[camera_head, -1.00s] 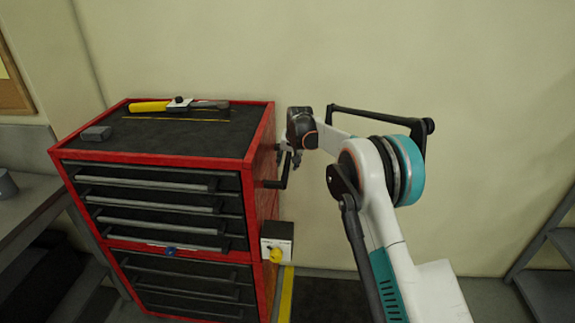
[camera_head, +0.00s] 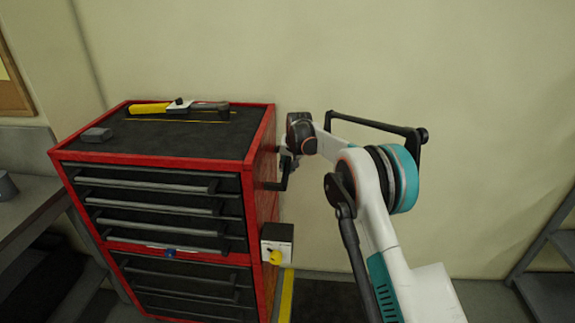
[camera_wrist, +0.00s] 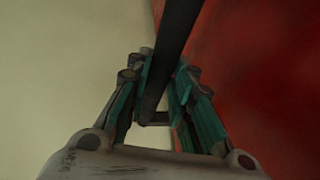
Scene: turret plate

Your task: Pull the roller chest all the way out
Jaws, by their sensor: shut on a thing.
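The red roller chest (camera_head: 261,190) with dark drawers stands at left in the head view, and its red side (camera_wrist: 255,75) fills the right of the wrist view. A dark side handle (camera_head: 283,180) sticks out from its right side. In the wrist view the handle bar (camera_wrist: 168,55) runs between the fingers of my gripper (camera_wrist: 160,112). My gripper is shut on this bar, beside the chest's side. In the head view my gripper (camera_head: 289,158) is partly hidden behind its own wrist.
A box with a yellow knob (camera_head: 277,244) sits on the chest's side, below the handle. A yellow-handled tool (camera_head: 175,107) and a grey block (camera_head: 97,135) lie on top. A bench (camera_head: 30,205) stands at left, a grey shelf frame (camera_head: 546,262) at right.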

